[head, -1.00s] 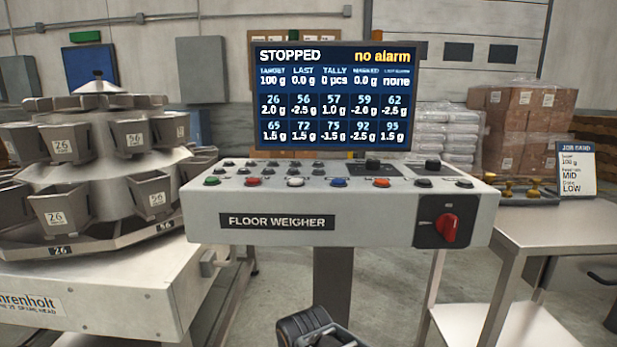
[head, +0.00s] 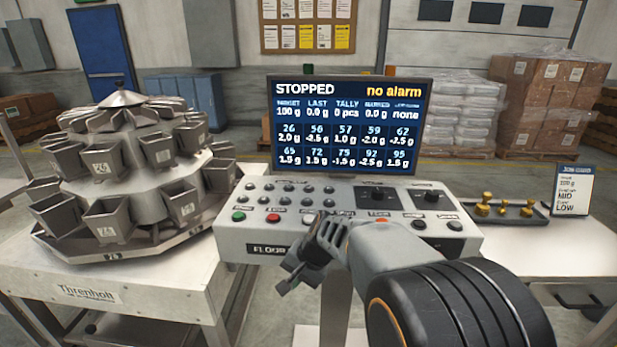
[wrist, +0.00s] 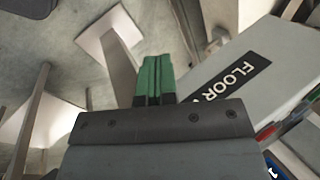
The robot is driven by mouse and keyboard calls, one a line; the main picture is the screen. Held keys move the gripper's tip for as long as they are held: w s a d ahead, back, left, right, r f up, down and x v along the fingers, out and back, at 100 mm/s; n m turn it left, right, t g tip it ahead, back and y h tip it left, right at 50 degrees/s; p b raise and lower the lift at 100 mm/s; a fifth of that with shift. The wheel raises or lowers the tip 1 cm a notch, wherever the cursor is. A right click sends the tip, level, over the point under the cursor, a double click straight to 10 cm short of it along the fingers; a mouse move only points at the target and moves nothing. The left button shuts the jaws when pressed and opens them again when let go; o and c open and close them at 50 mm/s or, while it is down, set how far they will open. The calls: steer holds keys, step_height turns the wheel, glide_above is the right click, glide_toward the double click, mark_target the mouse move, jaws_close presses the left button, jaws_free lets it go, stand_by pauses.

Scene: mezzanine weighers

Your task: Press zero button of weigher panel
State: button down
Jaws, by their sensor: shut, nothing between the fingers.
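The weigher panel (head: 232,236) is a grey sloped console under the screen, which reads STOPPED and no alarm. Its front row shows a green button (head: 238,216), a red button (head: 273,217), a pale button (head: 309,218) and an orange button (head: 381,221). The labels are too small to read, so I cannot tell which is zero.
Small dark buttons (head: 289,188) fill rows behind the front row, with black knobs (head: 431,197) at right. A multihead weigher (head: 110,225) stands left. A tray with brass weights (head: 500,209) and a job card (head: 570,190) are on the right table.

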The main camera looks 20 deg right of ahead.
steer(key=w+d+r+m+t+y+p, duration=0.1)
steer(key=w+d+r+m+p, duration=0.15)
steer(key=r+p, duration=0.3)
steer(key=w+d+r+m+p, duration=0.1)
steer(key=w+r+m+p, duration=0.15)
steer(key=r+p, duration=0.35)
step_height(320, 180, up, 9)
steer(key=m+t+y+p, duration=0.1)
steer(key=m+t+p, duration=0.3)
steer(key=p, duration=0.5)
glide_above(309, 219)
steer(key=g, duration=0.1)
steer(key=shift+m, duration=0.3)
steer(key=shift+f+b, duration=0.15)
steer(key=shift+b, duration=0.15)
step_height(309, 219, down, 7)
steer(key=b, duration=0.5)
steer(key=shift+f+b, duration=0.75)
steer(key=shift+f+b, duration=0.45)
steer(key=shift+b, duration=0.05)
